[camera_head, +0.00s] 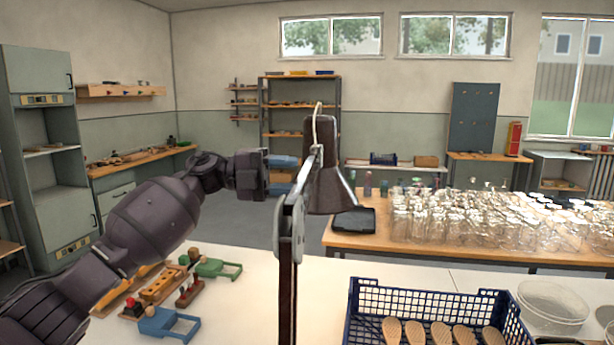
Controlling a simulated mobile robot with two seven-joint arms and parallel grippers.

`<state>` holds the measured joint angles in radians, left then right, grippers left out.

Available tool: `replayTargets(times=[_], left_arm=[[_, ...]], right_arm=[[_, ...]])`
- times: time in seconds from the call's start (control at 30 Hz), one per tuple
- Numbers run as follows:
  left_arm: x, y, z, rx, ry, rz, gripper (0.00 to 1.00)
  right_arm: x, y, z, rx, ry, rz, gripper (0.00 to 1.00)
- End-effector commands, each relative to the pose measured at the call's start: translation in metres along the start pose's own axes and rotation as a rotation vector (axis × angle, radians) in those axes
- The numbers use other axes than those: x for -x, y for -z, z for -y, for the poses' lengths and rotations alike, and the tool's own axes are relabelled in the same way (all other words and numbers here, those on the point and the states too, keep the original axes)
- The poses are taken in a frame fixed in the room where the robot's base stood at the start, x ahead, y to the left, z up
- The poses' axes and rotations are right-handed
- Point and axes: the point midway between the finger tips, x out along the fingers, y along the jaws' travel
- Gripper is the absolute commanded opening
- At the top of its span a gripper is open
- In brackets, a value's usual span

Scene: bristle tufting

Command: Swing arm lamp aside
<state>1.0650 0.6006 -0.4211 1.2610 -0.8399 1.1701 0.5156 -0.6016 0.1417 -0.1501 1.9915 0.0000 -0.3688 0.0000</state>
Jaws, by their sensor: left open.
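The swing arm lamp stands in the middle of the view. Its grey jointed arm (289,228) rises from a dark upright post (287,310), and its dark brown shade (331,188) hangs at the upper right with a pale cable over it. My left gripper (284,175) comes in from the left at about the height of the shade. Its two blue fingers are apart, one above the other, with their tips close to the lamp arm's upper part. I cannot tell whether they touch it. The lamp's foot is out of view. My right gripper is not in view.
A blue crate (362,309) with wooden brush bodies stands at the front right of the white bench (245,315). Small tools and blue and green trays (169,325) lie at left. Behind, a wooden table (360,241) holds many glass jars (480,215).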

Motion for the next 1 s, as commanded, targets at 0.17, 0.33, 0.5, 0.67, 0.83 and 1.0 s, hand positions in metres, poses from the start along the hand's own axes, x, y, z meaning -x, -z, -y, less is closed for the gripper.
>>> replayTargets(times=[0.17,0.33,0.5,0.67,0.83,1.0], left_arm=[[0.032,0.000,0.000,-0.001,0.000,0.002,0.44],[0.050,0.000,0.000,0.001,-0.001,0.001,0.44],[0.056,0.000,0.000,0.000,0.001,-0.001,0.44],[0.057,0.000,0.000,0.000,0.001,-0.001,0.44],[0.056,0.000,0.000,-0.010,0.001,0.000,0.44],[0.057,-0.016,0.013,-0.061,0.074,0.102,0.44]], right_arm=[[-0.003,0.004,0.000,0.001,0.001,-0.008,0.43],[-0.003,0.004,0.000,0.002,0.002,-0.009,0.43],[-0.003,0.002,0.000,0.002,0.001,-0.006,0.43],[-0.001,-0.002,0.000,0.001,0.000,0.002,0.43],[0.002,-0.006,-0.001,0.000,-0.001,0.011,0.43],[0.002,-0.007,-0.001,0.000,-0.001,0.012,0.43]])
